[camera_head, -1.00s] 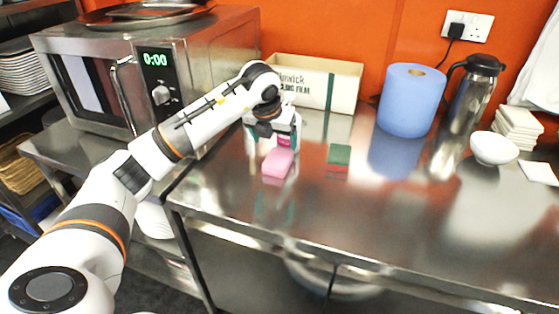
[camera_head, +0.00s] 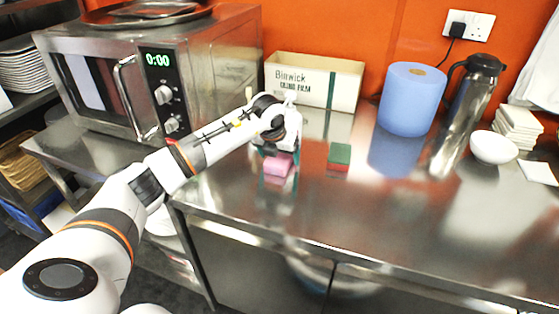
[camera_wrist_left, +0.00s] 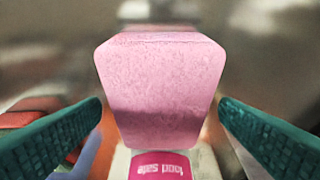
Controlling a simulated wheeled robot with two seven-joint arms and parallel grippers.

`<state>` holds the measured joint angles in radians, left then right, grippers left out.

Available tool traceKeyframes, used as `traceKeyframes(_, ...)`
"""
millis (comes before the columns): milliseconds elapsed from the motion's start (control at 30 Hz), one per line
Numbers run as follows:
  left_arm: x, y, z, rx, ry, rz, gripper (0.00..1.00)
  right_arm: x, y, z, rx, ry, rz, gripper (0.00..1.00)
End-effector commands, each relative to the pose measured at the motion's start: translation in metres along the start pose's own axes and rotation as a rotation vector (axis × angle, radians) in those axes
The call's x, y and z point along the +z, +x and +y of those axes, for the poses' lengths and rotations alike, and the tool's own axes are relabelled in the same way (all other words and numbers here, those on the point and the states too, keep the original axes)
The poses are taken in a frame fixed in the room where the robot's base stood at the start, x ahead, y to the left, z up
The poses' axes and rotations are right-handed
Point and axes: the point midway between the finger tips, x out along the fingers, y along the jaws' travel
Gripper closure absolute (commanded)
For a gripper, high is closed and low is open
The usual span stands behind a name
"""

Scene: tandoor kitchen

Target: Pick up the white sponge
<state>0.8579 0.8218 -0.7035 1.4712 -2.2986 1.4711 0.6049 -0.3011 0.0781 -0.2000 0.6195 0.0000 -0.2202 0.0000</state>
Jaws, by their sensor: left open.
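No plainly white sponge shows. A pink sponge (camera_head: 277,168) lies on the steel counter in the head view, its upper part covered by my left gripper (camera_head: 278,154). In the left wrist view the pink sponge (camera_wrist_left: 160,85) sits in the middle, between the two teal fingers. The fingers are open, with a gap on each side of it. Below it shows a white surface with a pink label; I cannot tell what it belongs to. A second sponge, green on top and red below (camera_head: 339,157), lies to the right. My right gripper is not in view.
A cardboard box (camera_head: 313,83) stands behind the gripper and a microwave (camera_head: 205,75) to its left. A blue paper roll (camera_head: 411,100), a steel flask (camera_head: 470,90), a white bowl (camera_head: 493,148) and stacked napkins (camera_head: 518,130) stand to the right. The front counter is clear.

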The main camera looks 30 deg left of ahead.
Motion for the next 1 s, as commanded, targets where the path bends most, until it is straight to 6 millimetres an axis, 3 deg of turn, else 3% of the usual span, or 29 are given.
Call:
traceKeyframes(700,0.0018,0.0042,-0.0002,0.0,0.0,0.0,0.15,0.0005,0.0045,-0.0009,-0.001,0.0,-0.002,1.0)
traceKeyframes(1000,0.0018,0.0041,-0.0001,0.0,0.0,0.0,0.63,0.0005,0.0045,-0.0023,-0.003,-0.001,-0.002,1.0)
